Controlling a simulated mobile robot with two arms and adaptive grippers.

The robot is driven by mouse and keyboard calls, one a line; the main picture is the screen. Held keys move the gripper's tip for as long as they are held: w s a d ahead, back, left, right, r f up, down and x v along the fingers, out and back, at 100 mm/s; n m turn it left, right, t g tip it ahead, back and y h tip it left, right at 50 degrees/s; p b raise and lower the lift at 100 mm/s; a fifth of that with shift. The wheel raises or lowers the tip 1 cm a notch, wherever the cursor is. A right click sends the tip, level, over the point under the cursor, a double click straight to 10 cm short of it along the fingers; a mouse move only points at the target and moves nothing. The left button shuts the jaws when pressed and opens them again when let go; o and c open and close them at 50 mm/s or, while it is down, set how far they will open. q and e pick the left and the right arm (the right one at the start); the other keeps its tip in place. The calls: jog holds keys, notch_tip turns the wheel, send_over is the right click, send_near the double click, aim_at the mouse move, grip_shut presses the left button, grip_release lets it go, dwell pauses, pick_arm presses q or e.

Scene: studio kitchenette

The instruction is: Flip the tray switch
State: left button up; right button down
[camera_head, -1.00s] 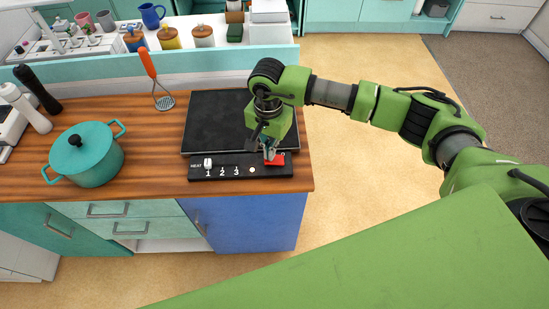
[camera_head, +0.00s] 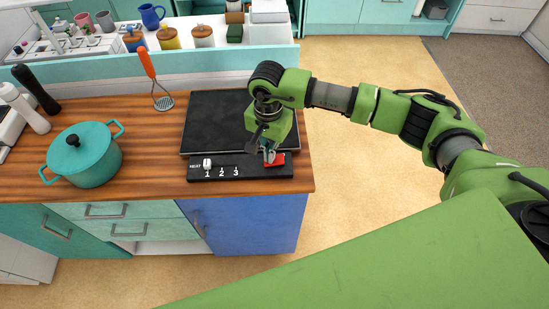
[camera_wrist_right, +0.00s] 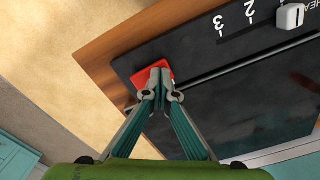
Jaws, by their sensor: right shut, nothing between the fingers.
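The black warming tray (camera_head: 215,118) lies on the wooden counter, with a control strip (camera_head: 250,174) along its front edge. The red switch (camera_head: 278,160) is at the right end of the strip. In the wrist view the red switch (camera_wrist_right: 145,80) is partly covered by the fingertips. My right gripper (camera_head: 269,156) is shut and empty, pointing down at the switch. In the wrist view its fingertips (camera_wrist_right: 163,88) overlap the red switch; whether they press on it I cannot tell. My left gripper is not in view.
A white heat slider (camera_head: 207,162) sits by the numbers on the strip's left. Open floor lies right of the counter.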

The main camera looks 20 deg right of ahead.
jog(key=shift+r+p, duration=1.35)
jog(key=shift+r, duration=2.1)
